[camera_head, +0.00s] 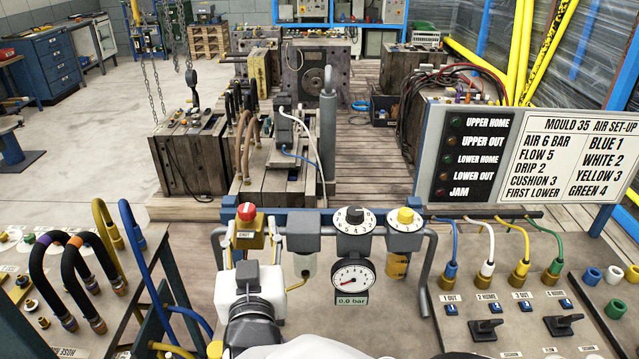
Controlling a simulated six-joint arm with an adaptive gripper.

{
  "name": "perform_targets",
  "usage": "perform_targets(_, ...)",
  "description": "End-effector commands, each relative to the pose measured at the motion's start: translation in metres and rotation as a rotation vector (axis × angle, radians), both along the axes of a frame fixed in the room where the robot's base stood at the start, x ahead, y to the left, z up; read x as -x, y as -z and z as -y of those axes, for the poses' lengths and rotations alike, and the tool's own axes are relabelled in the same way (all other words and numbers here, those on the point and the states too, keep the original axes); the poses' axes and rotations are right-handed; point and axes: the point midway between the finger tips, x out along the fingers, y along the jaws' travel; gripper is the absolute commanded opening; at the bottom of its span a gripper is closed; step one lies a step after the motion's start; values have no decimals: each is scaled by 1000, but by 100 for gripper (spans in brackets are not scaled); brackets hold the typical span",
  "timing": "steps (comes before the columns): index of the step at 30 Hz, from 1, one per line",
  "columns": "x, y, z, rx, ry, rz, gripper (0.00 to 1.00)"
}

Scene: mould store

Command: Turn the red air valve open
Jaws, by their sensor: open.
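The red air valve (246,212) is a small red knob with a pale mark on top, on a brass-yellow body with a small label. It is at the left end of the air set on the grey bench. My gripper (251,238) is in front of it, seen from behind, with its fingers spread on either side of the valve body. The gripper is open. I cannot tell whether the fingers touch the valve; my wrist hides the lower part. The round gauge (352,279) to the right has its readout at 0.0 bar.
A black-topped dial (355,218) and a yellow knob (405,216) stand close to the right of the valve. Blue, white, yellow and green hoses (487,245) are further right, below a sign board (567,155). Hoses (140,255) also rise close on the left.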

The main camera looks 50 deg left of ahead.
Motion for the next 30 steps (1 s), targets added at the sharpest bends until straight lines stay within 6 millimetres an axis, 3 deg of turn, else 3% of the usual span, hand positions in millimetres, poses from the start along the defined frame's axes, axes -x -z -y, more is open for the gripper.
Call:
perform_targets(4,11,3,-6,-10,-6,16,40)
perform_targets(15,11,2,-6,-10,-6,16,40)
perform_targets(30,-6,3,-29,-10,-6,17,40)
